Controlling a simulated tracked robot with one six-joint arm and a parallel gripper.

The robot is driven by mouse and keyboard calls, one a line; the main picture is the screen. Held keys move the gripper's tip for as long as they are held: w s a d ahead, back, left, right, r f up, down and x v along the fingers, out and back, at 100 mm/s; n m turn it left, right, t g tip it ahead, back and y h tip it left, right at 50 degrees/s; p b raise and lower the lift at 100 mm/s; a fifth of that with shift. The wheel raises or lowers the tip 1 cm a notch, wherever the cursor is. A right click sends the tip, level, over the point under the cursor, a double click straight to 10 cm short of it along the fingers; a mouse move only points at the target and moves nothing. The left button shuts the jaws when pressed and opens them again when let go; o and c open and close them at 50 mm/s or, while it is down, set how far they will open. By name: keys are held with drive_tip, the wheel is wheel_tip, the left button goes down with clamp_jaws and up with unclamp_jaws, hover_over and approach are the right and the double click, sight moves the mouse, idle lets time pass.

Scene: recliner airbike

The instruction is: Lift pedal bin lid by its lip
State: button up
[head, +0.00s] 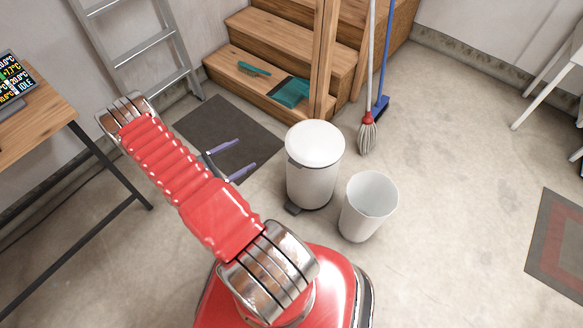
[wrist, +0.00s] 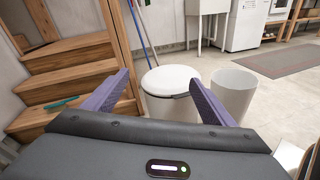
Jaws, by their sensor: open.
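The pedal bin (head: 311,183) is a white cylinder standing on the concrete floor, with a dark foot pedal (head: 292,209) at its base. Its round white lid (head: 315,144) is closed. In the wrist view the lid (wrist: 171,79) shows between my finger tips, beyond them, with a dark lip (wrist: 181,96) at its near edge. My gripper (head: 246,155) has two purple fingers, spread apart and empty, to the left of the bin in the head view. The gripper also shows in the wrist view (wrist: 160,88). The fingers do not appear to touch the bin.
An open white waste bin (head: 368,206) stands close to the right of the pedal bin. Wooden steps (head: 290,60) with a brush and dustpan, a mop (head: 367,130) and a blue broom are behind. A workbench (head: 40,110) is at left.

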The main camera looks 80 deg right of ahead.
sight(296, 161)
drive_tip(key=s+f+n+t+h, duration=0.1)
drive_tip(key=s+f+n, duration=0.2)
drive_tip(key=f, duration=0.6)
drive_tip(key=s+a+f+n+t+h, duration=0.1)
drive_tip(key=s+f+n+h, duration=0.1)
drive_tip(key=s+f, duration=0.6)
drive_tip(key=shift+a+f+n+t, duration=0.15)
drive_tip(key=shift+f+n+t, duration=0.25)
drive_tip(key=shift+f, duration=0.05)
drive_tip(key=shift+s, duration=0.1)
drive_tip(key=x, duration=1.3)
drive_tip(key=shift+s+d, duration=0.15)
drive_tip(key=shift+d, duration=0.2)
drive_tip(key=shift+c, duration=0.3)
drive_tip(key=c, duration=1.5)
drive_tip(key=shift+o, duration=0.2)
drive_tip(key=shift+r, duration=0.25)
